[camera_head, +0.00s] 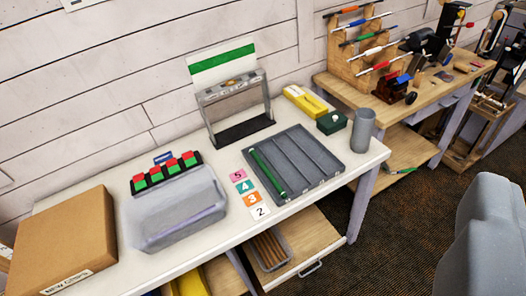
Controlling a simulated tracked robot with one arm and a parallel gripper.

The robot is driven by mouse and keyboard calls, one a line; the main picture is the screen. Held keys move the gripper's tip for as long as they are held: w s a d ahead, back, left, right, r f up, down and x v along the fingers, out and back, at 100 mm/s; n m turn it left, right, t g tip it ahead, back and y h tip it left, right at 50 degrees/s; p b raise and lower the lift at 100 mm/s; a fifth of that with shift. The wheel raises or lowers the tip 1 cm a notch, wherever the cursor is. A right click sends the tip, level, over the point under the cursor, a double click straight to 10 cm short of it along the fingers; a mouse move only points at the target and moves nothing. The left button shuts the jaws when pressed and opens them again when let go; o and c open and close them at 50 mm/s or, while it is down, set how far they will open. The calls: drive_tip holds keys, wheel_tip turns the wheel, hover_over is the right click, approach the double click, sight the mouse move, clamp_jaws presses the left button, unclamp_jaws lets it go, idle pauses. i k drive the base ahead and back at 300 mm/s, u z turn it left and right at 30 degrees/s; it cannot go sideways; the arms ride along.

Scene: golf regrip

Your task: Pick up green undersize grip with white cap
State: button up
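A long green grip (268,172) lies lengthwise in the leftmost channel of a grey slotted tray (318,176) on the white table. Its end caps are too small to tell their colour. The tray's other channels look empty. Another green grip-like piece (362,34) sits on the wooden rack at the back right. A small green object (401,171) lies on the lower shelf of the right bench, too small to make out. My gripper's fingers are not in view; a large grey rounded shape fills the lower right corner, and I cannot tell what it is.
Number cards (252,199) lie left of the tray. A grey cup (362,130), a dark green box (331,122) and a yellow box (304,102) stand beyond it. A grey bin (180,215) and a cardboard box (68,240) stand left. A drawer (290,250) is open below.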

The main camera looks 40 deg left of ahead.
sight(252, 152)
drive_tip(key=u, duration=0.5)
drive_tip(key=i, duration=1.1)
drive_tip(key=u, duration=1.05)
drive_tip(key=i, duration=0.4)
drive_tip(key=u, duration=0.25)
